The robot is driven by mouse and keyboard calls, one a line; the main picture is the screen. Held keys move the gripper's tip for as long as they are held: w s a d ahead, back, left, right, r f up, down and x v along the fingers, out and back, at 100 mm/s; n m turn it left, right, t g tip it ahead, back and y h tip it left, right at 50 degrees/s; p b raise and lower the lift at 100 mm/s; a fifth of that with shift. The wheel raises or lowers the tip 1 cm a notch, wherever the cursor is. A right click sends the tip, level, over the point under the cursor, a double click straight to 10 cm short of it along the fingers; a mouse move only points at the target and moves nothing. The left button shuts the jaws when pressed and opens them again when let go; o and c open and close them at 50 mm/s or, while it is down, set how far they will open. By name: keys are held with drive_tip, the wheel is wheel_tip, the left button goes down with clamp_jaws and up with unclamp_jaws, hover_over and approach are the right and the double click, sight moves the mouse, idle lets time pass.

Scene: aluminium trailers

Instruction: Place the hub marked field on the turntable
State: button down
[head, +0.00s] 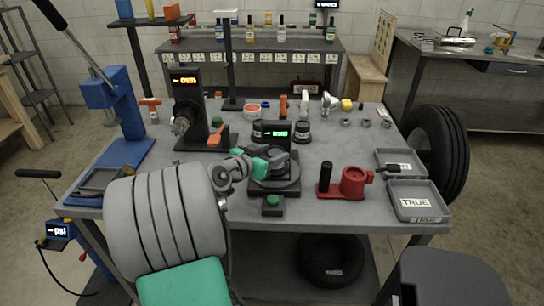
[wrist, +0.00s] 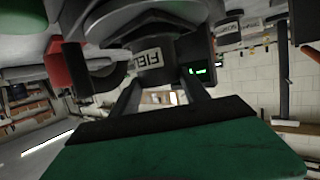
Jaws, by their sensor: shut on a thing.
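My gripper (wrist: 166,98) is shut on a dark grey hub whose white label reads FIEL, the rest cut off, in the wrist view (wrist: 148,58). In the head view my gripper (head: 277,163) reaches in from the left over the turntable. The turntable (head: 287,186) is a grey round disc on a black base near the table's front middle. The held hub is mostly hidden there by my gripper. The wrist view shows a dark disc close beside the hub; I cannot tell if they touch.
A black unit with a green display (head: 277,133) stands behind the turntable. Another dark hub (head: 302,132) stands to its right. A green button box (head: 272,205) is in front. A red vise-like tool (head: 353,181) and a grey tray marked TRUE (head: 418,201) are at right.

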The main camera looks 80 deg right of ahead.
drive_tip(key=shift+r, duration=0.15)
drive_tip(key=c, duration=0.6)
unclamp_jaws()
drive_tip(key=shift+f, duration=0.2)
drive_tip(key=shift+o, duration=0.2)
